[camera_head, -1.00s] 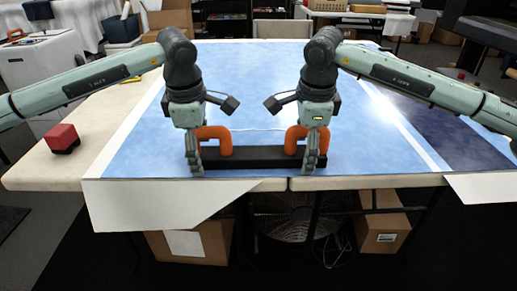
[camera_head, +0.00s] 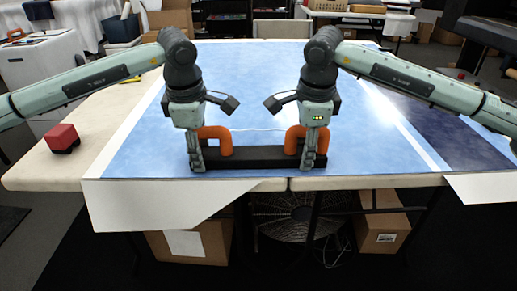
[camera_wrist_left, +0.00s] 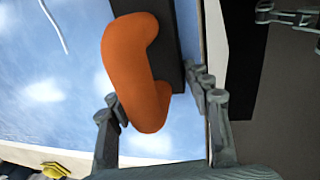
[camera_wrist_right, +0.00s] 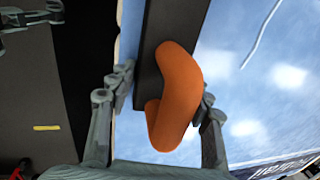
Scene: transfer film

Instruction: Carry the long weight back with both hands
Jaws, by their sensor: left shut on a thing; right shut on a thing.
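The long weight is a black bar (camera_head: 258,157) with two orange handles, lying level along the front edge of the blue-topped table (camera_head: 250,90). My left gripper (camera_head: 196,160) is at the left orange handle (camera_head: 220,137), shut on it. My right gripper (camera_head: 309,160) is shut on the right orange handle (camera_head: 294,137). In the left wrist view, the left handle (camera_wrist_left: 138,75) stands between my fingers. In the right wrist view, the right handle (camera_wrist_right: 178,95) stands between my fingers. I cannot tell whether the bar touches the table.
A red block (camera_head: 62,137) sits on the table's pale left part. The blue surface behind the weight is clear. A white sheet (camera_head: 160,203) hangs over the front edge. Cardboard boxes (camera_head: 385,228) and a fan (camera_head: 287,215) are under the table.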

